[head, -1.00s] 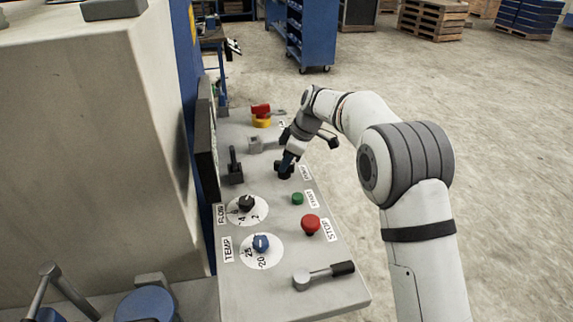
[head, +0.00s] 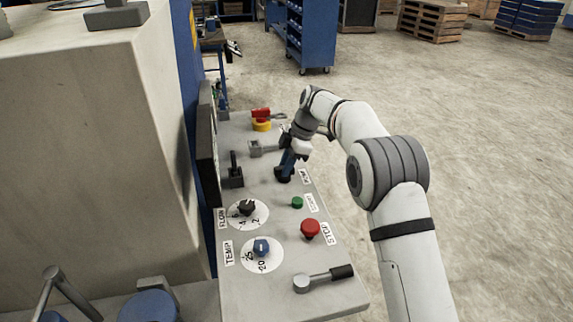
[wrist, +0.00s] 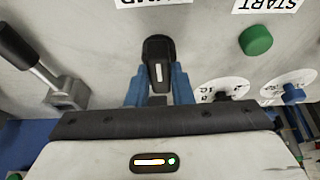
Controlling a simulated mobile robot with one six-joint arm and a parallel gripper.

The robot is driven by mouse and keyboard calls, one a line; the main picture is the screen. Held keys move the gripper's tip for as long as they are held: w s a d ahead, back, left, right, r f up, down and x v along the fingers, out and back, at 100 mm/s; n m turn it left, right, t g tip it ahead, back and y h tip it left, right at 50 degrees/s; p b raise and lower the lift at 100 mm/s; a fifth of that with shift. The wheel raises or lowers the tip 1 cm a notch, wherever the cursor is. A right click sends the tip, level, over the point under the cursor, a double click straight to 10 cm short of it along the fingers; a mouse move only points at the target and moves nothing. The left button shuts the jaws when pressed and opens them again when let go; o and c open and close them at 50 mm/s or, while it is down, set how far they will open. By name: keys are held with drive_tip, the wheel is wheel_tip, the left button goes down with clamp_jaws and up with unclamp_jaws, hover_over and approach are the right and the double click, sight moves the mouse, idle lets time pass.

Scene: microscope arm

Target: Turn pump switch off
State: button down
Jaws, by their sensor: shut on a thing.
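The pump switch (head: 284,176) is a black knob on the grey control panel, beside a label that is small and partly hidden in the head view. In the wrist view the switch (wrist: 158,50) shows a white mark on its black top. My gripper (wrist: 158,85) has one blue finger on each side of the switch and is shut on it. In the head view my gripper (head: 287,163) comes down on the switch from above and partly covers it.
The green START button (head: 297,203), red STOP button (head: 310,230), FLOW dial (head: 246,208) and TEMP dial (head: 261,247) lie nearer. A lever (head: 323,278) is at the near edge. A black-handled lever (head: 234,172) and red-yellow switch (head: 261,119) stand close by. Open floor lies right.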

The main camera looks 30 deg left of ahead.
drive_tip(key=shift+w, duration=0.15)
drive_tip(key=c, duration=1.3)
unclamp_jaws()
drive_tip(key=shift+v, duration=3.9)
